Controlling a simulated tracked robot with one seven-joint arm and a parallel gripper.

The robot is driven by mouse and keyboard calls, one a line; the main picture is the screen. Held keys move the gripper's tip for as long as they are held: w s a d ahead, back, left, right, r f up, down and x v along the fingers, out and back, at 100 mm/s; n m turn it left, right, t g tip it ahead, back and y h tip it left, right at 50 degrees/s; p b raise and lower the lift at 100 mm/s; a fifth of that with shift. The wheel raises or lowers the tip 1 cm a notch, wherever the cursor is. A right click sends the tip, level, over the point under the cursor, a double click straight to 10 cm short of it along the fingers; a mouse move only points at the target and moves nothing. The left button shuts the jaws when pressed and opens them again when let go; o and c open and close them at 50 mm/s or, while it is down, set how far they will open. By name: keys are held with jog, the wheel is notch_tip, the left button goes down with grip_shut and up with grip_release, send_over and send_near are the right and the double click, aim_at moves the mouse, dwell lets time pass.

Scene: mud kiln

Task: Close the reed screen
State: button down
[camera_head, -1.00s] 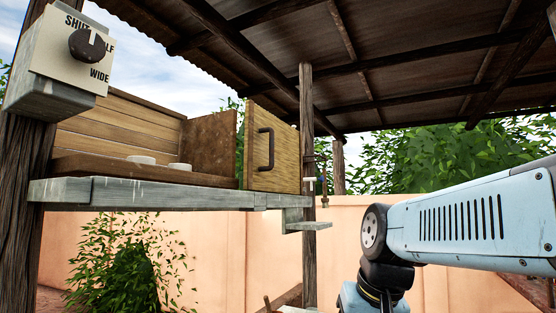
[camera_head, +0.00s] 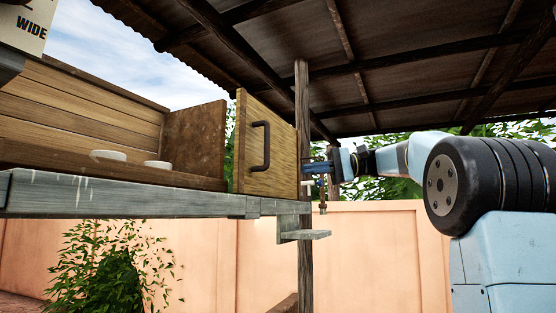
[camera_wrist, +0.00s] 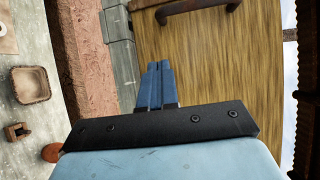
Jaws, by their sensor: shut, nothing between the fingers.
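The reed screen (camera_head: 268,150) is a yellow-brown panel with a dark bar handle (camera_head: 260,147). It stands at the right end of the wooden box (camera_head: 196,138), and the box's front is uncovered, so its inside shows. In the wrist view the screen (camera_wrist: 220,70) fills the upper right, with its handle (camera_wrist: 190,10) at the top edge. My gripper (camera_head: 308,168) is beside the screen's right edge in the head view. In the wrist view my gripper (camera_wrist: 158,68) is shut and empty, pointing toward the panel below the handle. I cannot tell whether it touches the panel.
Two white dishes (camera_head: 108,156) lie in the box. A grey ledge (camera_head: 130,196) runs under it, with a small shelf (camera_head: 305,235) below. A wooden post (camera_head: 303,100) stands behind the screen. The wrist view shows a square tan dish (camera_wrist: 30,85) at left.

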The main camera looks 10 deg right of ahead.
jog(key=d+r+n+y, duration=0.1)
jog(key=d+r, duration=0.2)
jog(key=d, duration=0.1)
jog(key=s+a, duration=0.2)
jog(key=a, duration=1.1)
jog(key=shift+g, duration=0.4)
jog(key=shift+s+d, duration=0.1)
jog(key=shift+s, duration=0.05)
